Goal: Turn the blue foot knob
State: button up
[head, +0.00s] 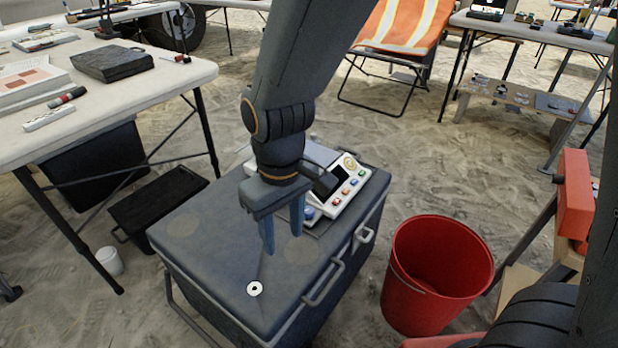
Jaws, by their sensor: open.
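A white control device (338,210) with a dark screen and several coloured knobs sits on the grey case (215,268). A blue knob (308,212) shows at the panel's near-left end, beside my gripper's fingers. I cannot tell which is the foot knob. My gripper (282,240) points down in front of the device, with its two fingers apart and nothing between them. My arm and gripper hide the device's left part. I cannot tell the fingertips' exact height above the lid.
A small white ring (255,289) lies on the case lid near its front. A red bucket (436,270) stands on the sand to the right. A white table (120,95) with several items is at left. Metal handles (324,283) stick out from the case's right side.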

jog(key=w+r+n+p, duration=0.1)
jog(key=w+p, duration=0.6)
jog(key=w, duration=0.1)
jog(key=n+p, duration=0.2)
jog(key=p, duration=0.8)
send_over(308, 209)
notch_tip(308, 209, down, 4)
jog(key=shift+r, duration=0.2)
jog(key=shift+f, duration=0.25)
notch_tip(308, 209, down, 8)
jog(key=shift+r, duration=0.25)
grip_shut()
